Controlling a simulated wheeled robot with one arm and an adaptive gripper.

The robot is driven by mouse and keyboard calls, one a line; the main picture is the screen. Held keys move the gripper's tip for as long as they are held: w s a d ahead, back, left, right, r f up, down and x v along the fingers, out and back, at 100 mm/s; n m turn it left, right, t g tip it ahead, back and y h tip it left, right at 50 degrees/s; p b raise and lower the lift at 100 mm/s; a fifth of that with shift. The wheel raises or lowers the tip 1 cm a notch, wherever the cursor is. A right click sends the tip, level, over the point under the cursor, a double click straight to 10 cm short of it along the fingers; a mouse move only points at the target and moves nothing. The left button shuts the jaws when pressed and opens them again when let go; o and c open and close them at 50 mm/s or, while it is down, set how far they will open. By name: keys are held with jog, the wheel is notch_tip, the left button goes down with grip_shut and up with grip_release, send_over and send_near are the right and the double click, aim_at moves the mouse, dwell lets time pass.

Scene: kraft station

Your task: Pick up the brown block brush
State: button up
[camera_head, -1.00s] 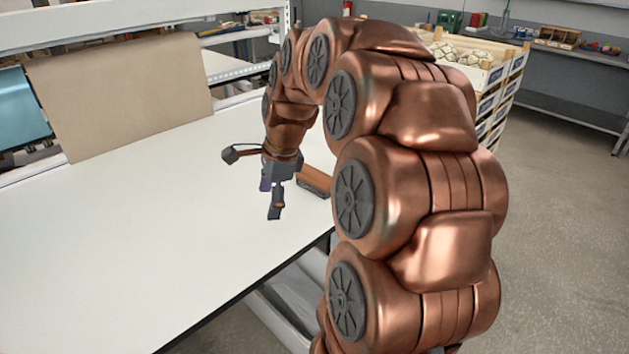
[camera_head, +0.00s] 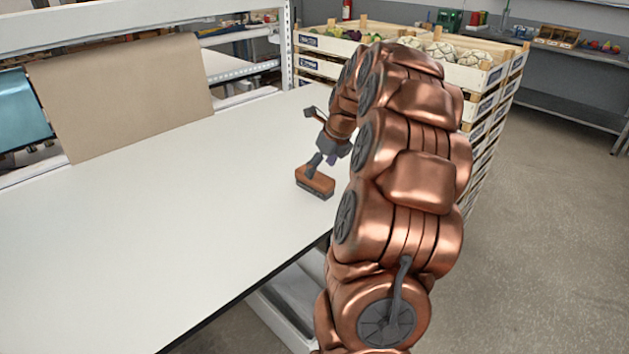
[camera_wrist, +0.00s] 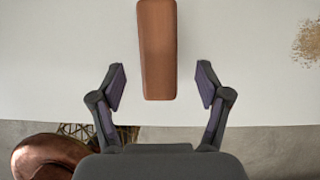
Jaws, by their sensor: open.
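The brown block brush (camera_head: 315,181) lies on the white table near its right edge in the head view. Its top is orange-brown and its lower side is dark. In the wrist view the brush (camera_wrist: 157,50) runs lengthwise up the picture, with its near end between the lines of the two fingers. My gripper (camera_head: 314,165) is close to the brush, at its far side in the head view. In the wrist view my gripper (camera_wrist: 161,88) is open, with one finger on each side and a clear gap to the brush. Nothing is held.
The white table (camera_head: 150,220) is mostly bare to the left of the brush. Its edge lies close to the brush. Stacked crates (camera_head: 490,100) stand beyond the arm.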

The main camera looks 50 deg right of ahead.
jog(key=p+x, duration=0.1)
jog(key=x, duration=0.2)
jog(key=shift+w+a, duration=0.1)
jog(key=shift+w, duration=0.15)
jog(key=shift+w+f, duration=0.2)
jog(key=shift+f, duration=0.4)
jog(key=shift+f, duration=0.25)
jog(key=c, duration=1.3)
jog(key=shift+r, duration=0.15)
jog(key=shift+r+b, duration=0.55)
jog(key=shift+r, duration=1.35)
jog(key=s+a+b, duration=0.1)
jog(key=s, duration=0.4)
jog(key=s+a+r+b, duration=0.1)
jog(key=s+a, duration=0.1)
jog(key=s, duration=0.3)
jog(key=s+a+b, duration=0.1)
jog(key=s+b, duration=0.1)
jog(key=s, duration=0.3)
jog(key=shift+s+a+r, duration=0.15)
jog(key=shift+a+r, duration=0.1)
jog(key=shift+a, duration=0.05)
